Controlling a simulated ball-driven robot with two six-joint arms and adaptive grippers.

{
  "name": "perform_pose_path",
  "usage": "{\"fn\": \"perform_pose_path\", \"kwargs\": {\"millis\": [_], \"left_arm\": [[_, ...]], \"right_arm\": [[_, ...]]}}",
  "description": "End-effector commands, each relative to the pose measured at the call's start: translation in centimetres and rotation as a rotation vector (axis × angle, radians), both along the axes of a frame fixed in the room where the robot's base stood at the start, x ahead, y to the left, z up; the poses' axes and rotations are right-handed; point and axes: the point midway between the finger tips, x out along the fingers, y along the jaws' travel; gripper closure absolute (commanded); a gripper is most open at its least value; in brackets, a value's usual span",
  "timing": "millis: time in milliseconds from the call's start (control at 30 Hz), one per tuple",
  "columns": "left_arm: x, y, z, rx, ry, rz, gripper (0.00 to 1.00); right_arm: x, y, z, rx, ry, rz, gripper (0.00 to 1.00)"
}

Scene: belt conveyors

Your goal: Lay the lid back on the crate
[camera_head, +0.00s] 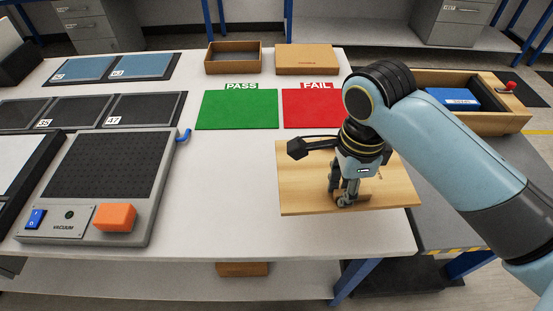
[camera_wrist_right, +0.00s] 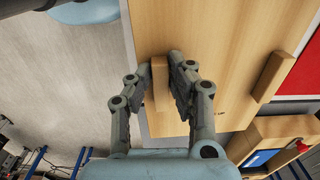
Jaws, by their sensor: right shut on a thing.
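The lid (camera_head: 300,190) is a flat light-wood panel at the right end of the white table, in front of the red mat. It also fills much of the wrist view (camera_wrist_right: 220,35), with two wooden bars on it. My right gripper (camera_head: 345,199) is above the lid, shut on one bar (camera_wrist_right: 160,85); the other bar (camera_wrist_right: 272,77) is free. I cannot tell whether the lid touches the table. The crate (camera_head: 503,123) is an open wooden box at the right, holding a blue labelled item (camera_head: 453,98); my right arm partly hides it. My left gripper is not in view.
A green PASS mat (camera_head: 237,110) and red FAIL mat (camera_head: 307,107) lie behind the lid. A cardboard tray (camera_head: 233,70) and box (camera_head: 306,62) stand behind them. A vacuum unit (camera_head: 103,165) fills the left. Bare table (camera_head: 230,190) lies between.

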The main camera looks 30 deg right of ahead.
Motion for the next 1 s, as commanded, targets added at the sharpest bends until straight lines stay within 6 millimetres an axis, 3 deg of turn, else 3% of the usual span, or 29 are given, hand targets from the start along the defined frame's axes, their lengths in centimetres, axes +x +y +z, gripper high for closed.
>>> {"fn": "perform_pose_path", "kwargs": {"millis": [167,533,733,1000], "left_arm": [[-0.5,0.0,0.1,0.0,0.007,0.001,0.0],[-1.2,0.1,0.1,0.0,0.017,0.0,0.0],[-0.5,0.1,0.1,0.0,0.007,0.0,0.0],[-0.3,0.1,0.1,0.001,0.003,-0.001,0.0]], "right_arm": [[1.6,1.7,-1.1,0.006,-0.002,-0.046,1.0],[7.8,7.0,-6.1,0.003,-0.002,-0.04,1.0],[8.7,7.8,-7.2,0.001,0.0,-0.039,1.0],[8.7,7.8,-10.7,0.0,-0.001,-0.039,1.0]]}}
